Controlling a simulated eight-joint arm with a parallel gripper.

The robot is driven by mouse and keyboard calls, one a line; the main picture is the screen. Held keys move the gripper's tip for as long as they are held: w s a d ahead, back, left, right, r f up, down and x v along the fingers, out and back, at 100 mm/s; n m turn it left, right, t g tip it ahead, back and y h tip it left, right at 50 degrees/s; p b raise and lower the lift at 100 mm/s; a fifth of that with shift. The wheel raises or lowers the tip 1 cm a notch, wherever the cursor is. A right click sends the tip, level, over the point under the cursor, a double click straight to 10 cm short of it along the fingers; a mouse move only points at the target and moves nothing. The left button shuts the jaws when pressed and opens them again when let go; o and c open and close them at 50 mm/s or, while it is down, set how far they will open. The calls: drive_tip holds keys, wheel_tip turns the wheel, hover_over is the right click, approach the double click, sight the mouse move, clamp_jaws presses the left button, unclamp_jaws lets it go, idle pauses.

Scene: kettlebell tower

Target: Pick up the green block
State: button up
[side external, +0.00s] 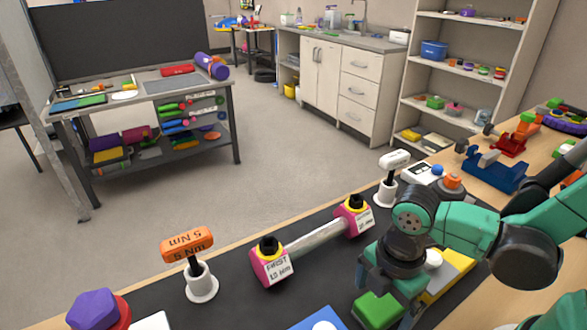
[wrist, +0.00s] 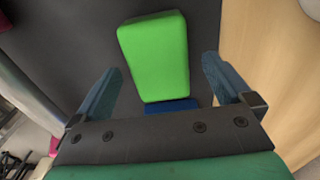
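The green block (side external: 378,309) is at the bottom of the side view, on the dark mat, partly covered by my gripper (side external: 390,287) just above and beside it. In the wrist view the green block (wrist: 155,50) lies between and ahead of the two blue-grey fingers of my gripper (wrist: 162,72). The fingers are spread wide, with a gap on each side of the block. A blue piece (wrist: 172,106) shows at the block's near end; whether it touches the block I cannot tell.
A yellow piece (side external: 455,265) lies right of my gripper. A pink-ended kettlebell bar (side external: 315,240) lies to the left. An orange-handled tool (side external: 188,243) and a white-handled one (side external: 393,160) stand in white holders. A blue piece (side external: 320,320) is at the front edge.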

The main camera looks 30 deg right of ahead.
sight(383, 302)
drive_tip(key=c, duration=1.3)
drive_tip(key=shift+r, duration=0.1)
drive_tip(key=shift+c, duration=0.2)
wheel_tip(383, 302, up, 20)
